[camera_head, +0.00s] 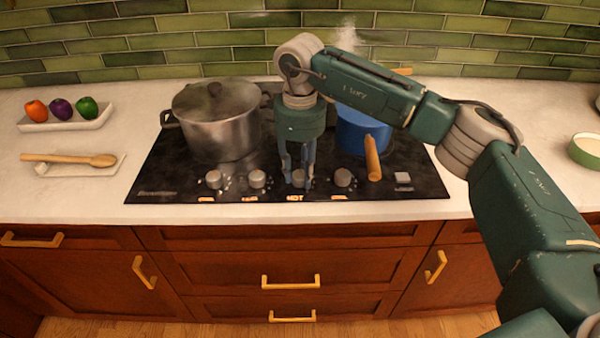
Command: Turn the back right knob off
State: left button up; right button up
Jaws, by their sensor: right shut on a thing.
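A black cooktop (150,186) has a front row of several grey knobs. The first knob (214,179), second knob (257,179) and rightmost knob (343,178) stand free. My right gripper (297,180) reaches down from above with its fingers on either side of the third knob from the left (298,174), shut on it. The fingers partly hide this knob. Small orange marks glow along the cooktop's front edge, and the one below the gripped knob reads "HOT". I cannot tell which knob is the back right one. My left gripper is not in view.
A large lidded steel pot (215,125) stands on the left burners. A blue pan (362,132) is at the right, its wooden handle (373,158) pointing forward near the rightmost knob. A wooden spoon (70,159) and a vegetable tray (66,124) lie left; a green bowl (586,150) stands right.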

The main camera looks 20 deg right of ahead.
aim_at(300, 173)
jog(key=shift+w+r, duration=0.15)
jog(key=shift+r, duration=0.05)
dwell(0.3)
jog(key=o, duration=1.1)
jog(key=shift+o, duration=0.2)
notch_tip(300, 173, up, 12)
jog(key=shift+f, duration=0.15)
